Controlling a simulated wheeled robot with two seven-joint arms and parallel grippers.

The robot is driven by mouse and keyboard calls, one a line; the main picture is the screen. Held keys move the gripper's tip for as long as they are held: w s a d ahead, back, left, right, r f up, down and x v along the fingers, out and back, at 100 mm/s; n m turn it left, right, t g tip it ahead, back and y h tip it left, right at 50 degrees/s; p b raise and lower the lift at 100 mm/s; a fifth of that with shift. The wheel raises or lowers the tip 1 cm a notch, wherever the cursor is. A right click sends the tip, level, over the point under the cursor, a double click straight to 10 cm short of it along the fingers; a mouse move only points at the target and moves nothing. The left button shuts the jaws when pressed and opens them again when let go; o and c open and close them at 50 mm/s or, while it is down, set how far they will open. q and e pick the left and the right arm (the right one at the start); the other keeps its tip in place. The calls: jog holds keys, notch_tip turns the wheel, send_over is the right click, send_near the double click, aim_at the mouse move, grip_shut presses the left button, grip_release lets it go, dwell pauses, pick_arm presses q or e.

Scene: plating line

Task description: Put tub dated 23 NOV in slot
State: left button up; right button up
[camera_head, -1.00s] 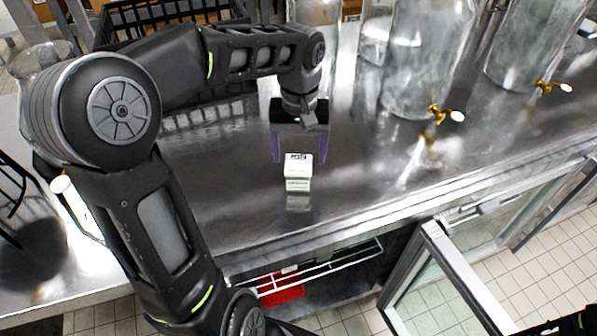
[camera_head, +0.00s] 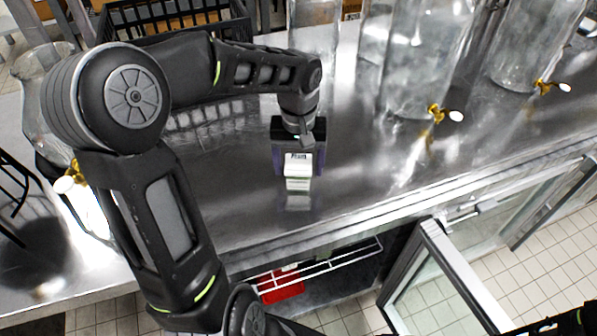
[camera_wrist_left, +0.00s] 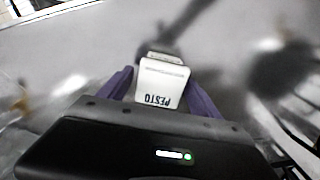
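In the left wrist view the tub (camera_wrist_left: 163,82) shows the word PESTO upside down; I cannot read a date. My left gripper (camera_head: 299,166) is lowered over the tub from behind, its purple fingers on either side. In the left wrist view the left gripper (camera_wrist_left: 160,92) looks open, with the tub between the fingers and a narrow gap at the side. My right gripper is out of view. I cannot make out a slot.
Glass dispensers (camera_head: 425,60) with brass taps stand at the back right. Below the counter is an open cabinet with a wire shelf (camera_head: 335,263) and a red item (camera_head: 282,287). Its glass door (camera_head: 445,285) stands open. The counter (camera_head: 235,205) around the tub is clear.

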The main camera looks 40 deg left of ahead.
aim_at(298, 162)
pick_arm(q)
grip_shut()
notch_tip(298, 162, up, 10)
jog(key=shift+b, duration=0.55)
dwell(0.5)
dwell(0.5)
